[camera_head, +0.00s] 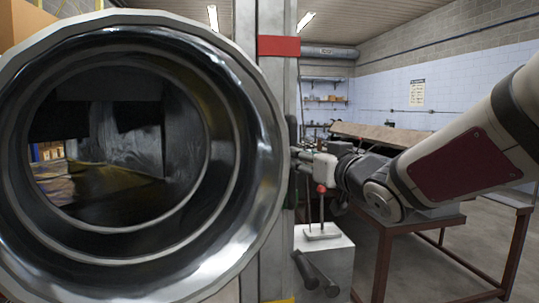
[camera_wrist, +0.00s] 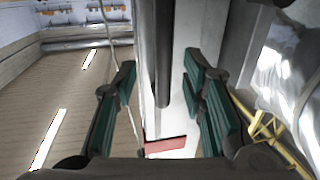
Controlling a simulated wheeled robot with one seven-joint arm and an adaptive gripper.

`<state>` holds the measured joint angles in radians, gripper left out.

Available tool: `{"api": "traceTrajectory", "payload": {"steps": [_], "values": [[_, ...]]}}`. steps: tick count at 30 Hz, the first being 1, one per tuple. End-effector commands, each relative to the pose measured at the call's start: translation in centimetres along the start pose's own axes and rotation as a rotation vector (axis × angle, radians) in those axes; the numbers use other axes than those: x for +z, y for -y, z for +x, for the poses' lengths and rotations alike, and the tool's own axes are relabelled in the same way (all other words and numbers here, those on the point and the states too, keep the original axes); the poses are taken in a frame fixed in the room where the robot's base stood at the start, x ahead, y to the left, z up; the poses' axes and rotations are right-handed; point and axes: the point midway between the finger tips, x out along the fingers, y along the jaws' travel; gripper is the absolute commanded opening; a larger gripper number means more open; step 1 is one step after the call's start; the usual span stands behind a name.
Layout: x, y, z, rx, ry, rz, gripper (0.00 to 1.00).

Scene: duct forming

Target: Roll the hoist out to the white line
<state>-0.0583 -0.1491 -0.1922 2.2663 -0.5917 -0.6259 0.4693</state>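The hoist shows as a tall grey mast (camera_head: 278,130) with a red band near the top of the head view. The mast also shows in the wrist view (camera_wrist: 185,60), with a dark upright bar (camera_wrist: 162,55) along it. My gripper (camera_head: 297,165) is beside the mast's right side in the head view. In the wrist view my gripper (camera_wrist: 160,105) has its green-padded fingers apart, with the bar and mast showing between them. I cannot tell whether the pads touch anything. No white line shows on the floor.
A large shiny round duct (camera_head: 262,150) fills the left of the head view, close to the mast. A brown-framed table (camera_head: 385,235) and a white block (camera_head: 325,262) with a small red-topped stand are on the right. Grey floor shows beyond the table.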

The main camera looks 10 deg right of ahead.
Motion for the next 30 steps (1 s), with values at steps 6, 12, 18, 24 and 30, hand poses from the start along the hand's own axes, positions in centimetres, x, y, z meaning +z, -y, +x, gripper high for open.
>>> {"api": "traceTrajectory", "payload": {"steps": [6, 12, 18, 24, 30], "values": [[-0.1, 0.1, -3.7, -0.001, -0.002, -0.001, 0.38], [0.0, 0.1, -5.2, -0.003, 0.0, 0.0, 0.38], [0.0, 0.1, -5.5, -0.003, 0.0, 0.0, 0.38], [0.0, 0.1, -5.5, -0.002, 0.0, 0.0, 0.38], [1.1, -1.1, -6.8, 0.083, 0.081, -0.002, 0.38]]}}
